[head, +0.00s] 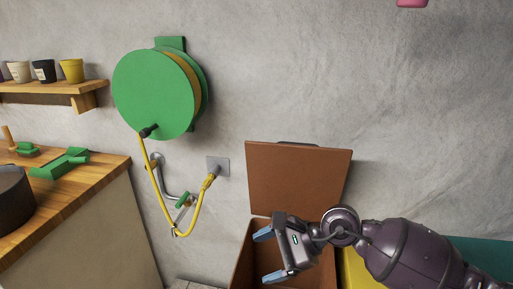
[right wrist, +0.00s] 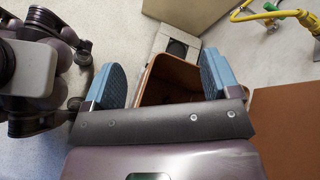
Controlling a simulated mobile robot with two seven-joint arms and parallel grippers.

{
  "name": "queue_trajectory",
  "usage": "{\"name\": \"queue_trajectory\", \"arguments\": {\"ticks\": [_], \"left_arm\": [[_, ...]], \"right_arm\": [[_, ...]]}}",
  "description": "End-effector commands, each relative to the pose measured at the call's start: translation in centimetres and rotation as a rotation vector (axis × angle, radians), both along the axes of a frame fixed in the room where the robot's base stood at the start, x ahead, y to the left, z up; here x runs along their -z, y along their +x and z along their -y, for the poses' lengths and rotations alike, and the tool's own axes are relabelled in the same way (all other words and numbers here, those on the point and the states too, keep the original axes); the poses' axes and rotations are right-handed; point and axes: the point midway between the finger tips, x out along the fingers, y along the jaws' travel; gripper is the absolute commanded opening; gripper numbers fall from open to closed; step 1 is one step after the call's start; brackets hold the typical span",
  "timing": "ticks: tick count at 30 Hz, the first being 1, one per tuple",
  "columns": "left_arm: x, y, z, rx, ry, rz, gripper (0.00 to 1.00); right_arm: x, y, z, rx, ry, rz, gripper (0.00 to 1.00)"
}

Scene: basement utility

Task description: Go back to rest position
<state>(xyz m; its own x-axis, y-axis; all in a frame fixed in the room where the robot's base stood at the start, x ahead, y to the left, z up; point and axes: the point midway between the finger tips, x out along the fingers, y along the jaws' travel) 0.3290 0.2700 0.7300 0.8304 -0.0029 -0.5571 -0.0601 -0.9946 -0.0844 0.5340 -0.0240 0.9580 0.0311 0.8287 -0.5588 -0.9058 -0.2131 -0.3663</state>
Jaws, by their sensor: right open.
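My right gripper (head: 268,255) is open and empty. In the head view its arm comes in from the lower right, and its blue fingers point left in front of an open brown box (head: 243,262). In the right wrist view the two blue fingers (right wrist: 163,82) stand wide apart, with the inside of the brown box (right wrist: 165,68) seen between them. Nothing is held between the fingers. My left gripper does not show in either view.
The box's brown lid (head: 298,180) stands raised against the wall. A green hose reel (head: 152,95) with a yellow hose (head: 155,190) hangs left of it. A wooden counter (head: 85,185) stands at left, below a shelf (head: 50,88) with several pots. A yellow object (head: 353,270) is beside the box.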

Motion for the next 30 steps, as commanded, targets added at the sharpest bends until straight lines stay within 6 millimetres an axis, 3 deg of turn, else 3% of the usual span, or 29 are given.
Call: {"name": "queue_trajectory", "arguments": {"ticks": [3, 6, 10, 13, 17, 20, 24, 25, 30], "left_arm": [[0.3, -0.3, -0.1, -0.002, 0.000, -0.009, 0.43], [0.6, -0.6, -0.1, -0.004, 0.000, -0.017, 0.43], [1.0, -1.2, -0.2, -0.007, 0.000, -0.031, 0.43], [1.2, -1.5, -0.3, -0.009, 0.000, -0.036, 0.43], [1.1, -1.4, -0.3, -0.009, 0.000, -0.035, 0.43], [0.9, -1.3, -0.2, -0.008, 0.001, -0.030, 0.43], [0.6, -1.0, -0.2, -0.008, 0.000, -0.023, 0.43], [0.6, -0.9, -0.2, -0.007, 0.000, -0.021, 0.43], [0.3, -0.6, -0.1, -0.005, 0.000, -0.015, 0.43]], "right_arm": [[-3.9, -0.2, -2.1, 0.159, 0.294, -0.277, 0.82], [-6.8, 0.1, -2.5, 0.284, 0.532, -0.550, 0.82], [-9.3, 1.2, -1.4, 0.435, 0.831, -0.937, 0.82], [-9.7, 2.4, 0.5, 0.545, 1.053, -1.252, 0.82], [-8.1, 3.8, 4.3, 0.680, 1.338, -1.670, 0.82], [-5.3, 4.3, 7.5, 0.774, 1.549, -1.978, 0.82], [-0.1, 3.4, 11.7, 0.883, 1.814, -2.338, 0.82], [1.1, 3.0, 12.6, -0.884, -1.828, 2.351, 0.82], [7.8, -0.7, 16.6, -0.752, -1.606, 2.016, 0.82]]}}
